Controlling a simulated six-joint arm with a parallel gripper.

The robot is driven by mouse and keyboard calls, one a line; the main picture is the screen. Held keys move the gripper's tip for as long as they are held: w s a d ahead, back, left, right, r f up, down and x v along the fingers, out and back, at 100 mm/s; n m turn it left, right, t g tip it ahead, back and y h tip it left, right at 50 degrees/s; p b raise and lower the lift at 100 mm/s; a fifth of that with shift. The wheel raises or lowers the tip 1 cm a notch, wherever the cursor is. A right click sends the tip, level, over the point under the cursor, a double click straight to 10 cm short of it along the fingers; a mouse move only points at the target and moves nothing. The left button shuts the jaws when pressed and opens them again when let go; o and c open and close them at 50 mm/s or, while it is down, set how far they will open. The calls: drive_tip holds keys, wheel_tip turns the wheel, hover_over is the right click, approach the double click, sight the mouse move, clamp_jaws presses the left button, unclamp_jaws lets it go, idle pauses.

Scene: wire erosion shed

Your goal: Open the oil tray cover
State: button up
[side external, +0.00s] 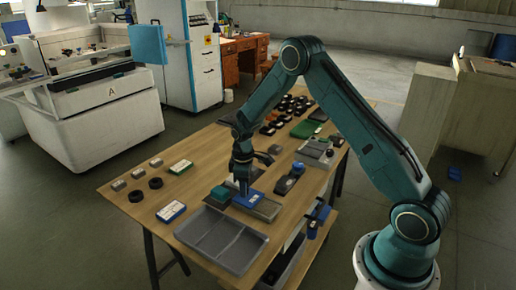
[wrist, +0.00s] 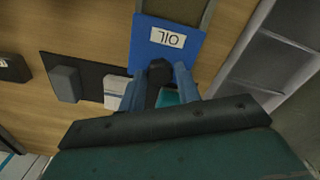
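The oil tray cover (wrist: 148,52) is a flat blue plate with a white label reading OIL, upside down in the wrist view. In the side view the blue cover (side external: 254,200) lies on the grey oil tray (side external: 266,210), part of which also shows past the cover in the wrist view (wrist: 196,12). My gripper (side external: 243,190) is down at the cover. In the wrist view my gripper (wrist: 164,74) has its two blue fingers apart, one on each side of a dark round knob (wrist: 158,76) at the cover's near edge. Whether they press on it cannot be told.
A teal block (side external: 220,197) stands close left of the cover. A wide grey compartment tray (side external: 222,240) lies in front. A dark tray (side external: 287,184) is to the right, and several small parts fill the table's back.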

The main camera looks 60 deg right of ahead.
drive_tip(key=shift+o, duration=1.4)
wheel_tip(320, 180, up, 14)
drive_tip(key=shift+f, duration=0.1)
